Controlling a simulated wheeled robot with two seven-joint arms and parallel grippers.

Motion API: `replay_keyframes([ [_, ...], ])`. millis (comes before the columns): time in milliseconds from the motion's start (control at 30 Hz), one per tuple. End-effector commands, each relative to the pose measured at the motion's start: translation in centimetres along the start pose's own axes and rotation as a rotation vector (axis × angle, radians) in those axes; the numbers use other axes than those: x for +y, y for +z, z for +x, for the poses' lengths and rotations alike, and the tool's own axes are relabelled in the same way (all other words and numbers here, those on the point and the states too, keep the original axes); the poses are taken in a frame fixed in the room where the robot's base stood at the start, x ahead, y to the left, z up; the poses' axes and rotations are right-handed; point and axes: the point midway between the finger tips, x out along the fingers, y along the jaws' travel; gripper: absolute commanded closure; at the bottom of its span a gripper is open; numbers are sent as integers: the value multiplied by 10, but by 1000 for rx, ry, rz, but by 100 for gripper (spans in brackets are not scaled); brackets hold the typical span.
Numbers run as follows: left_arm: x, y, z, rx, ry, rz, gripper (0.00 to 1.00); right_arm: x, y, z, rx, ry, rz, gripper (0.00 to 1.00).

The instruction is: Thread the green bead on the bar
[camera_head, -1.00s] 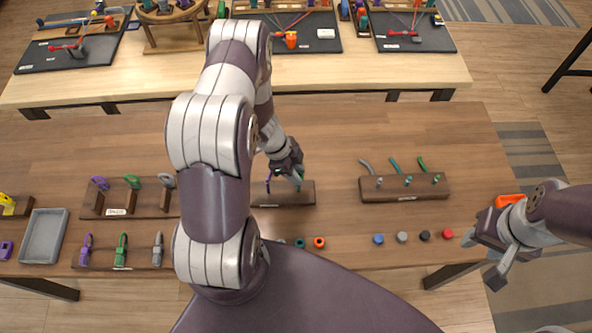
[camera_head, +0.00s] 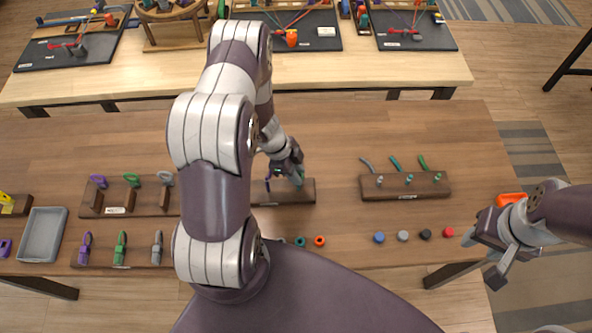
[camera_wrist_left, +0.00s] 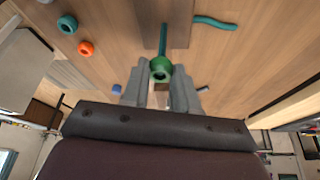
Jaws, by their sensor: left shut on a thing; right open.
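My left gripper (camera_head: 293,168) points down over a dark wooden block (camera_head: 290,194) in the middle of the table. In the left wrist view, its fingers (camera_wrist_left: 161,90) are shut on a round green bead (camera_wrist_left: 160,69) with a dark hole. A thin dark green bar or cord (camera_wrist_left: 163,40) lies in line with the bead, towards the block. I cannot tell whether it passes through the bead. My right gripper (camera_head: 484,257) is open and empty past the table's right front edge.
Loose beads lie along the front: teal (camera_head: 300,242), orange (camera_head: 319,241), blue (camera_head: 379,238), grey (camera_head: 402,236), black (camera_head: 425,234) and red (camera_head: 448,232). A second block (camera_head: 405,191) with cords stands right. A grey tray (camera_head: 43,235) lies far left.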

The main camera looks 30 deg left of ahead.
Motion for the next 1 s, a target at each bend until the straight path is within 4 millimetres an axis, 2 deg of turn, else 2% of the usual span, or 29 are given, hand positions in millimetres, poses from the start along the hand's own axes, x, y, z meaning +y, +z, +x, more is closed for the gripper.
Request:
replay_keyframes([
  [500, 0, 4, 10, 0, 0, 1, 100, 0, 1, 7, 0, 0, 0, 57],
  [933, 0, 4, 10, 0, 0, 1, 100, 0, 1, 7, 0, 0, 0, 57],
  [967, 0, 4, 10, 0, 0, 1, 65, 0, 1, 7, 0, 0, 0, 57],
  [1000, 0, 4, 10, 0, 0, 1, 52, 0, 1, 7, 0, 0, 0, 57],
])
